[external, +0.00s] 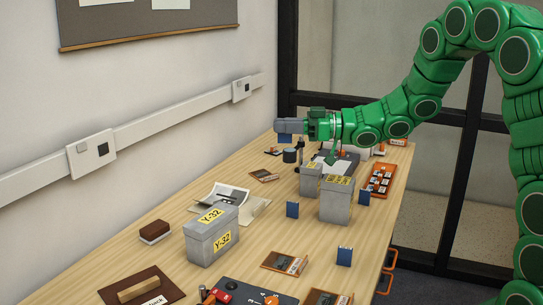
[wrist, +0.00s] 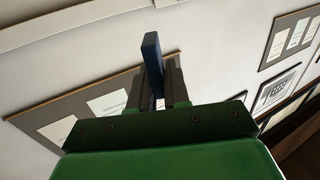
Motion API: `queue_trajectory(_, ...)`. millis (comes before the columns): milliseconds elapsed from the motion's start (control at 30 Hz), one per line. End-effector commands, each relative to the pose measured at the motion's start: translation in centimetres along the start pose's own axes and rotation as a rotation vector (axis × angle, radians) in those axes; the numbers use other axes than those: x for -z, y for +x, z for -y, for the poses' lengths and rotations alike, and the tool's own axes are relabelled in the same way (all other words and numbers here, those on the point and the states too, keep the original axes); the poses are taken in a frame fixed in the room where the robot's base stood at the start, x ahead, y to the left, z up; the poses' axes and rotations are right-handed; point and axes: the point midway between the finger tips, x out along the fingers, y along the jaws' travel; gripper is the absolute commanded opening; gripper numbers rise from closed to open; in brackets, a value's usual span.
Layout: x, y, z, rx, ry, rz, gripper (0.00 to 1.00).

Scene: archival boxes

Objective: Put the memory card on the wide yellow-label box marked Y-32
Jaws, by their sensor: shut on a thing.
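My gripper (external: 288,127) is stretched out over the far end of the table, high above its top. In the wrist view my gripper (wrist: 157,78) is shut on a thin dark blue card (wrist: 152,52), which sticks out past the fingertips. A bit of the blue card (external: 285,139) shows just under the jaws in the external view. The wide grey box marked Y-32 (external: 204,248) stands at the near left of the table, with yellow labels on its top and front. My gripper is well beyond it, up and to the right.
Two narrower grey boxes with yellow labels (external: 335,208) (external: 309,181) stand mid-table. A brown-topped block (external: 154,232) and an open folder (external: 240,197) lie near the Y-32 box. The wall runs along the left.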

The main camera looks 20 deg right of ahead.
Motion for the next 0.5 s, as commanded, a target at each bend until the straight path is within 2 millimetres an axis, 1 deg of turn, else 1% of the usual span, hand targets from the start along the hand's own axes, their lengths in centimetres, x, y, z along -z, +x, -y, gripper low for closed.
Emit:
queue_trajectory(33, 0.0, 1.1, 0.4, 0.002, 0.001, 0.0, 0.0)
queue_trajectory(100, 0.0, 2.4, 0.8, 0.001, 0.0, 0.0, 0.0)
queue_trajectory(367, -0.3, 7.2, 2.7, -0.006, 0.001, 0.0, 0.0)
queue_trajectory(500, -0.6, 9.7, 4.1, -0.007, 0.0, 0.0, 0.0)
